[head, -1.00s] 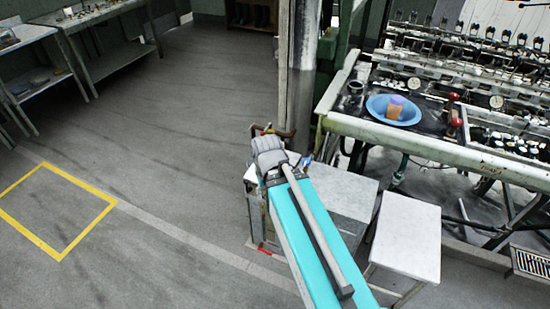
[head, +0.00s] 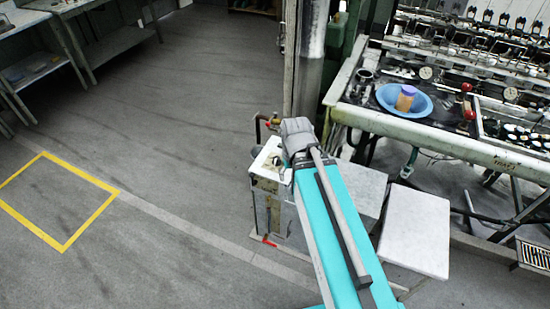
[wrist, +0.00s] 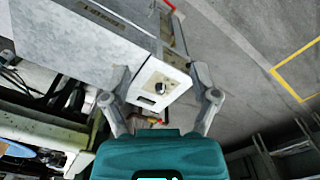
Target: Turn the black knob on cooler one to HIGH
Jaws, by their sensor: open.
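The cooler (head: 267,208) is a worn box with a white panel on top, left of my arm in the head view. In the wrist view its white panel (wrist: 177,84) carries a round black knob (wrist: 161,88) with a light mark and a dark slot below it. The panel's lettering is too small to read, so the setting is unclear. My gripper (wrist: 163,72) is open, its fingers on either side of the knob in the picture. No contact with the knob shows, and the gap to it is hard to judge. The head view does not clearly show the fingers.
A white-topped bench (head: 418,230) stands right of my arm. The reeling machine, with a blue basin (head: 425,105) holding an orange and purple cup (head: 406,97), fills the right. A column (head: 308,60) rises behind the cooler. Open floor lies left, with a yellow outline (head: 95,217).

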